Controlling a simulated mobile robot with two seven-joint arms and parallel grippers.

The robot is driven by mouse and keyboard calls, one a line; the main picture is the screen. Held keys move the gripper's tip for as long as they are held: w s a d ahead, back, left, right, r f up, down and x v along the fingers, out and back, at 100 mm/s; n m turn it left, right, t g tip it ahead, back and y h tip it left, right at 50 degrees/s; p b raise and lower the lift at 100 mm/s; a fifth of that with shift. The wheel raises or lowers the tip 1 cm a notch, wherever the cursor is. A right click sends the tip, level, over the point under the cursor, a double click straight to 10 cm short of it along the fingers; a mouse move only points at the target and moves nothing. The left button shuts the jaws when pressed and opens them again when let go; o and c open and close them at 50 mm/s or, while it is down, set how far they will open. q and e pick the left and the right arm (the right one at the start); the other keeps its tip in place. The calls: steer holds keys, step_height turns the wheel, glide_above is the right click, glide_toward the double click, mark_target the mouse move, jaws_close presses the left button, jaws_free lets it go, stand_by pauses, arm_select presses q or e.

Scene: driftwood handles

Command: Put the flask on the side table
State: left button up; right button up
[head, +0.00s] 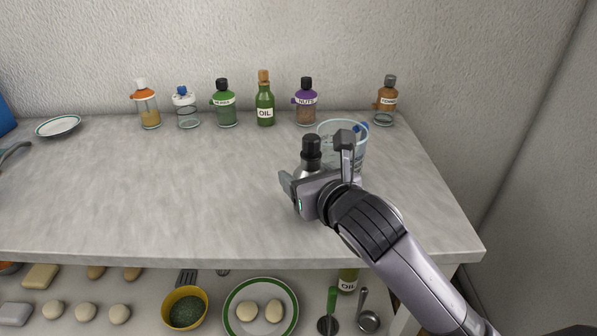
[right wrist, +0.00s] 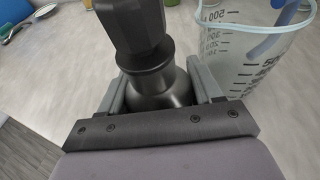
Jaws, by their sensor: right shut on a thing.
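The flask (head: 311,147) has a black cap and a grey metallic body; it stands at the right part of the grey counter. My right gripper (head: 315,166) is shut on it, one finger on each side. In the right wrist view the flask (right wrist: 150,55) rises between the fingers, dark cap up. Its lower body is hidden by the gripper, so I cannot tell whether its base touches the counter. No separate side table can be made out. My left gripper is not in view.
A clear measuring jug (head: 356,135) stands just behind and right of the flask, very close to the gripper. Several jars and bottles, including an oil bottle (head: 265,104), line the wall. A plate (head: 58,126) lies at left. The counter's middle is clear.

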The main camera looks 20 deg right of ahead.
mark_target(299, 173)
steer(key=w, duration=0.3)
steer(key=shift+w+a, duration=0.2)
steer(key=shift+w, duration=0.05)
steer(key=shift+s+f, duration=0.1)
steer(key=shift+f, duration=0.6)
steer(key=shift+f, duration=0.15)
steer(key=o, duration=1)
steer(key=shift+s, duration=0.2)
steer(key=v, duration=1.1)
steer(key=shift+s+d+r+p, duration=0.1)
steer(key=shift+s+r+p, duration=0.2)
steer(key=shift+p, duration=0.05)
